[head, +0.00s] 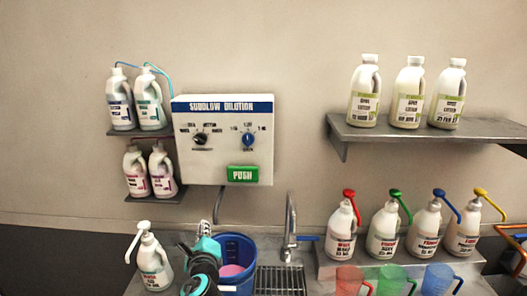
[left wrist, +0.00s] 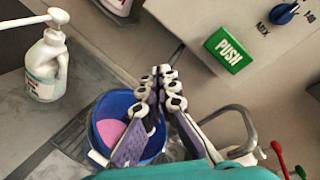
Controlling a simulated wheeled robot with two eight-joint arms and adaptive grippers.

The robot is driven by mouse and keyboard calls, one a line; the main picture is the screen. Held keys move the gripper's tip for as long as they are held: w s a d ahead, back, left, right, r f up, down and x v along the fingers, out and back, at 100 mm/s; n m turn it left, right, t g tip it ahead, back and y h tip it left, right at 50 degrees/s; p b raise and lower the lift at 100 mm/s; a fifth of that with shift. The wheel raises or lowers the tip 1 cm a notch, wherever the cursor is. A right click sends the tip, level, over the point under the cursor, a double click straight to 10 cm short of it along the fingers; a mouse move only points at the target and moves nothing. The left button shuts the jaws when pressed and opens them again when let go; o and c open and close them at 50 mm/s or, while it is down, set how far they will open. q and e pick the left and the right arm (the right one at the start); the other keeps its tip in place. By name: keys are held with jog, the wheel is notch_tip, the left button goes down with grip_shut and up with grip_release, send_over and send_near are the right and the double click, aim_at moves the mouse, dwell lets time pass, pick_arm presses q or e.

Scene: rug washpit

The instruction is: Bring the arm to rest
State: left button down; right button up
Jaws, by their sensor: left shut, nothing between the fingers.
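My left gripper (head: 206,229) reaches up from the bottom of the head view, at the left side of a blue bucket (head: 239,250). In the left wrist view the fingers of my left gripper (left wrist: 163,76) come together at the tips with nothing between them. They pass in front of the blue bucket (left wrist: 113,106), which has something pink (left wrist: 110,131) inside. I cannot tell from these views whether the fingers touch the bucket. My right gripper is not in view.
A dilution box (head: 222,141) with a green PUSH button (head: 242,174) hangs above the bucket. A tap (head: 290,228) stands right of it, a white pump bottle (head: 150,262) left. Bottles with coloured pumps (head: 384,232) and coloured jugs (head: 392,281) stand at right, under a shelf (head: 425,133).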

pick_arm(q)
jog(key=s+a+f+n+g+b, duration=0.45)
jog(key=s+f+n, duration=0.5)
jog(key=f, duration=0.25)
jog(key=s+d+f+n+g+h+b, duration=0.2)
jog(key=s+f+n+b, duration=0.2)
jog(key=s+f+n, duration=0.3)
jog(key=s+d+f+n+g+h+b, duration=0.1)
jog(key=s+d+f+n+g+b, duration=0.1)
jog(key=s+f+n, duration=0.5)
notch_tip(320, 180, down, 2)
jog(key=shift+s+d+f+h+b, duration=0.1)
jog(key=shift+s+d+h+b, duration=0.35)
jog(key=shift+d+b, duration=0.4)
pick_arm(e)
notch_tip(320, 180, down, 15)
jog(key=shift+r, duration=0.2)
